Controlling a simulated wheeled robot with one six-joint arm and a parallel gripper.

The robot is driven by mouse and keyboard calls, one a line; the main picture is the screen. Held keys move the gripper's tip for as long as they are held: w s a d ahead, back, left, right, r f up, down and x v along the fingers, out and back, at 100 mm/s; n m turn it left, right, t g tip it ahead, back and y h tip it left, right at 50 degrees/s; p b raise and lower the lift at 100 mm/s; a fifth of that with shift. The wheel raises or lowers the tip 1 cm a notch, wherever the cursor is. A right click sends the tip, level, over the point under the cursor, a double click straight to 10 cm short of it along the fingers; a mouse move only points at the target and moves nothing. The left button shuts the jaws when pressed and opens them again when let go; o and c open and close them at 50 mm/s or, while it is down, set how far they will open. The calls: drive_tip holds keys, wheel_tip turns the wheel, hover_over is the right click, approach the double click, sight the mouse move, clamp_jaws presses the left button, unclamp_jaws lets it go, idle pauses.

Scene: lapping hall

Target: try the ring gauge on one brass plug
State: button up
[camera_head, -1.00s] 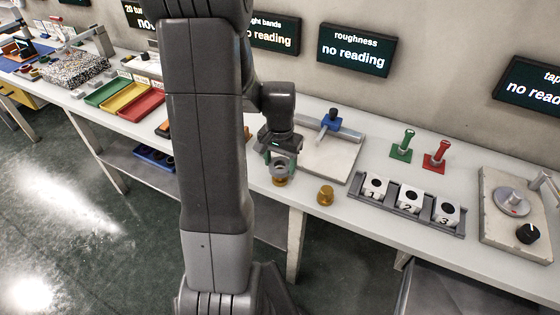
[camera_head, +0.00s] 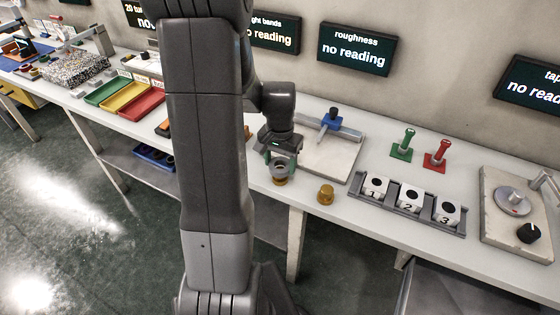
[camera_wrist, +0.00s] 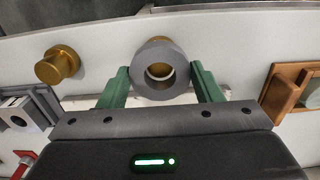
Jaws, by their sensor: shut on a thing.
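My gripper (camera_head: 282,161) is shut on the grey ring gauge (camera_wrist: 160,54), which sits between the green fingers in the wrist view. In the head view the ring (camera_head: 280,169) is right over a brass plug (camera_head: 280,181) on the bench. Brass shows through the ring's hole and past its far edge in the wrist view. I cannot tell whether the ring is around the plug's top or just above it. A second brass plug (camera_head: 326,194) stands upright to the right, and it shows at the left in the wrist view (camera_wrist: 57,64).
A rack of numbered blocks (camera_head: 410,199) lies to the right, with a green gauge (camera_head: 402,146) and a red gauge (camera_head: 436,157) behind it. A pale plate with a blue-topped fixture (camera_head: 331,124) stands behind my gripper. The bench's front edge is close to the plugs.

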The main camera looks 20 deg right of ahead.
idle(0.4)
drive_tip(key=o, duration=1.1)
wheel_tip(320, 180, up, 14)
drive_tip(key=shift+f, duration=0.15)
drive_tip(key=shift+f, duration=0.1)
wheel_tip(320, 180, down, 14)
drive_tip(key=shift+r, duration=0.4)
drive_tip(key=shift+f, duration=0.1)
idle(0.5)
